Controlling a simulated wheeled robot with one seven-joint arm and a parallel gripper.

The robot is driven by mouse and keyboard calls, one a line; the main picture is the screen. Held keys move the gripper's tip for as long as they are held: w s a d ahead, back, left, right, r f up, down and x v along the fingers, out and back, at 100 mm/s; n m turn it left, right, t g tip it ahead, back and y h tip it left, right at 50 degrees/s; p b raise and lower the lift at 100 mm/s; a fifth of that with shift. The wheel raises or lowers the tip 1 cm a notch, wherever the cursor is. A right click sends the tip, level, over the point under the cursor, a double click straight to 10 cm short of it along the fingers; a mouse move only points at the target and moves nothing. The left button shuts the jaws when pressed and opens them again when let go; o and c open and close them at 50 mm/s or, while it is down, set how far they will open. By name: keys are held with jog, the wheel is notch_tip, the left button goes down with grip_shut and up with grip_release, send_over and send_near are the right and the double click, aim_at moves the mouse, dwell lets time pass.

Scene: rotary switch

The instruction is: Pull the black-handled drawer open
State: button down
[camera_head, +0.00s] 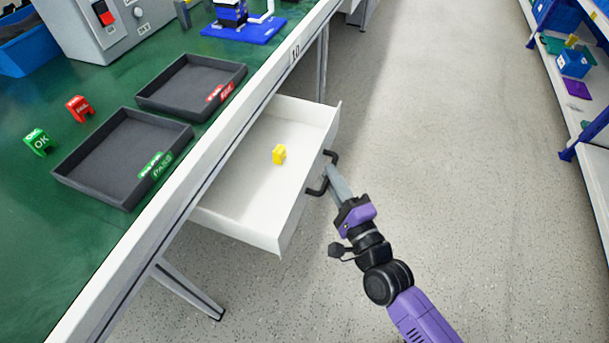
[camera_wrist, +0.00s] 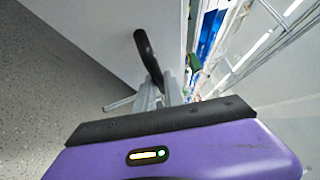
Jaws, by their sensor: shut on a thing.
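The white drawer (camera_head: 245,190) stands open under the green-topped bench, pulled well out toward the right. Its black handle (camera_head: 332,156) is on the front panel; in the wrist view the handle (camera_wrist: 147,52) runs down to my fingers. My gripper (camera_head: 331,175) is at the handle, with its fingers closed around it. The wrist view shows the fingers (camera_wrist: 158,95) meeting the handle's lower part, partly hiding it.
Two dark trays (camera_head: 190,121) (camera_head: 245,82), a green OK block (camera_head: 38,142) and a red block (camera_head: 79,109) are on the bench. A blue-framed shelf (camera_head: 567,152) stands at the right. The grey floor between is clear.

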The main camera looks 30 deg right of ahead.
jog(key=shift+s+d+b, duration=0.4)
jog(key=shift+s+d, duration=0.4)
jog(key=shift+s, duration=0.35)
jog(key=shift+s+d+b, duration=0.35)
jog(key=shift+s+d, duration=0.4)
jog(key=shift+s, duration=0.35)
jog(key=c, duration=1.5)
grip_release()
jog(key=shift+o, duration=0.2)
jog(key=v, duration=0.8)
jog(key=shift+p, duration=0.4)
jog(key=shift+w+d, duration=0.1)
